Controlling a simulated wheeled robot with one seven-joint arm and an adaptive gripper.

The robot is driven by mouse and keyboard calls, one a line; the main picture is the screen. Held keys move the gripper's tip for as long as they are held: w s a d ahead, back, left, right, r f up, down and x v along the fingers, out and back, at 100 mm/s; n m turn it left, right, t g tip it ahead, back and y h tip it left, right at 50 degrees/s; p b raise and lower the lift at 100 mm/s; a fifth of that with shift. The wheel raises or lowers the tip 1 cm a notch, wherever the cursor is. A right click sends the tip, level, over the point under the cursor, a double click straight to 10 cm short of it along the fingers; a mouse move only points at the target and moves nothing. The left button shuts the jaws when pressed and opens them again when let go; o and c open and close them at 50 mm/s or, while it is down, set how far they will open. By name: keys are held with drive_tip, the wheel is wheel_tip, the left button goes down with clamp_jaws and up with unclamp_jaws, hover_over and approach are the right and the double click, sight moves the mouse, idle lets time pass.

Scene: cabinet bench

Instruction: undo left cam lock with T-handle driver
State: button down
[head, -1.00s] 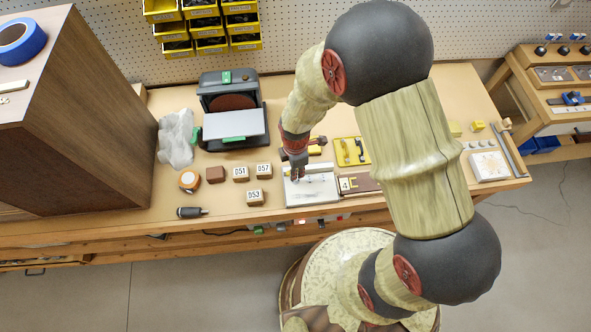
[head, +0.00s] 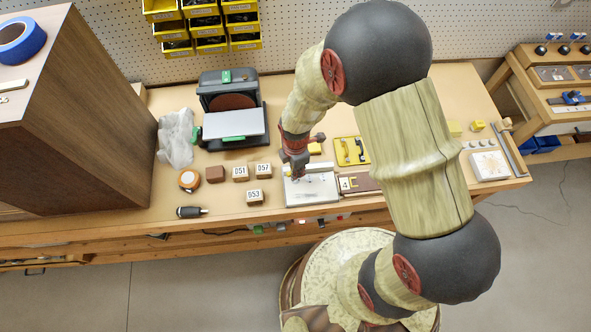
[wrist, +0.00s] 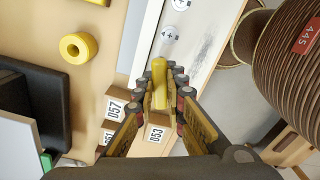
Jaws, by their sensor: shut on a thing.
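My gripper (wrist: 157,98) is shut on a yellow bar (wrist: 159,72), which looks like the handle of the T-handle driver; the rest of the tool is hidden. In the head view my gripper (head: 296,176) is over the left part of a light grey panel (head: 316,195). In the wrist view two round cam locks with dark marks show on the panel, a nearer one (wrist: 169,35) and one at the top edge (wrist: 180,4). I cannot tell whether the driver's tip touches a lock.
Wooden blocks numbered 057 (head: 264,169), 053 (head: 256,197) and 051 (head: 240,173) stand left of the panel. A yellow tray (head: 362,161) lies behind it to the right. A yellow ring (wrist: 78,47) lies on the bench. A tall brown cabinet (head: 90,130) stands far left.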

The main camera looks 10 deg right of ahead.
drive_tip(key=n, duration=0.3)
idle(0.8)
drive_tip(key=n, duration=0.3)
drive_tip(key=shift+n, duration=0.4)
drive_tip(key=shift+s+f+n, duration=0.1)
drive_tip(key=shift+n, duration=0.5)
drive_tip(key=n, duration=0.4)
drive_tip(key=shift+n+p, duration=0.4)
drive_tip(key=shift+r, duration=0.3)
drive_tip(key=shift+r+p, duration=0.35)
drive_tip(key=shift+p, duration=0.1)
